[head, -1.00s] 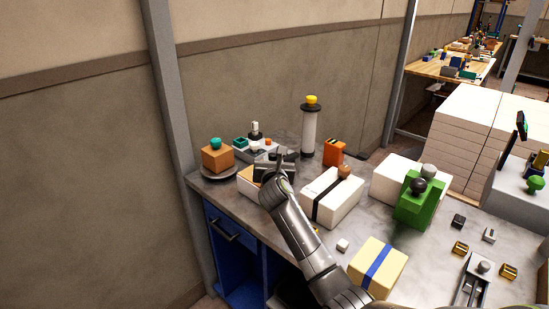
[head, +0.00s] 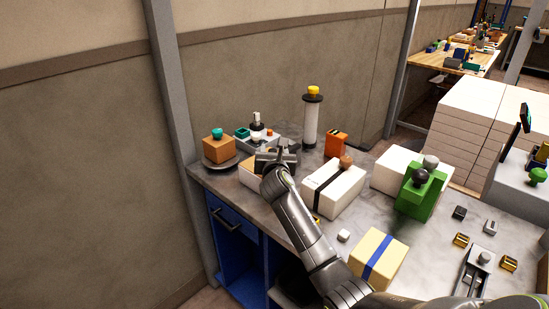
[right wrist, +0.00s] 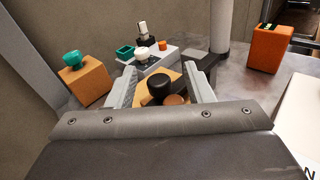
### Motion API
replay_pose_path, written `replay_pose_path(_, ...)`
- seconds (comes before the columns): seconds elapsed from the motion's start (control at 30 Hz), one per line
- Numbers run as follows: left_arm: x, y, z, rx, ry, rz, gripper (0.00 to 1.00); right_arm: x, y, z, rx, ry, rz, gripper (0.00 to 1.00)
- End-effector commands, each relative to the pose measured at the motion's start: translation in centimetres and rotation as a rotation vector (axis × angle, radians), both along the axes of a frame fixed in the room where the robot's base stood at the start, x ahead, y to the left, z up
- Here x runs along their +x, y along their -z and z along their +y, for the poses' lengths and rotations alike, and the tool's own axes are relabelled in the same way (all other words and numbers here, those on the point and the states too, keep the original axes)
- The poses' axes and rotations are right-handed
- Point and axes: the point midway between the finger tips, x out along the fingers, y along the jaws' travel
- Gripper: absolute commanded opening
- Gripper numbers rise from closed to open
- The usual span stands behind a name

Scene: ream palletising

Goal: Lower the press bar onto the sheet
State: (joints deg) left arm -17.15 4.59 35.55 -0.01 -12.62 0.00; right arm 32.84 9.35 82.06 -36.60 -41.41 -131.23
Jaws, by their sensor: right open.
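My right gripper (head: 275,157) is open over the back left of the bench, above a white block with a tan top (head: 249,178). In the right wrist view its two fingers (right wrist: 167,84) stand apart around a black knob (right wrist: 160,86) and a brown knob (right wrist: 174,100), both over the tan surface. I cannot tell whether the fingers touch them. Just beyond is a grey device with a white knob (right wrist: 142,53). I cannot single out the press bar or a sheet for certain; the gripper hides part of this spot. My left gripper is out of view.
An orange block with a teal knob (head: 218,149) stands left, on a dark round plate. A tall white roll (head: 311,125) and an orange box (head: 336,143) stand behind. A black-banded white ream (head: 340,195) and a green device (head: 414,200) are to the right.

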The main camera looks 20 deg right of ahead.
Motion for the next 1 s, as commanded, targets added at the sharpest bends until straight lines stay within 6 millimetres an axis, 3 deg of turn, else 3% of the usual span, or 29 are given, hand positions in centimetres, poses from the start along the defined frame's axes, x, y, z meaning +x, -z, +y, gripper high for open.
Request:
replay_pose_path(0.27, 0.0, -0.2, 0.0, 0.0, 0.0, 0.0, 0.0, -2.6, -0.2, 1.1, 0.003, -0.001, 0.001, 0.47)
replay_pose_path(1.0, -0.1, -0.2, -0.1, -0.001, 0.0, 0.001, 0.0, -14.4, -1.5, 6.0, 0.005, -0.001, 0.0, 0.47)
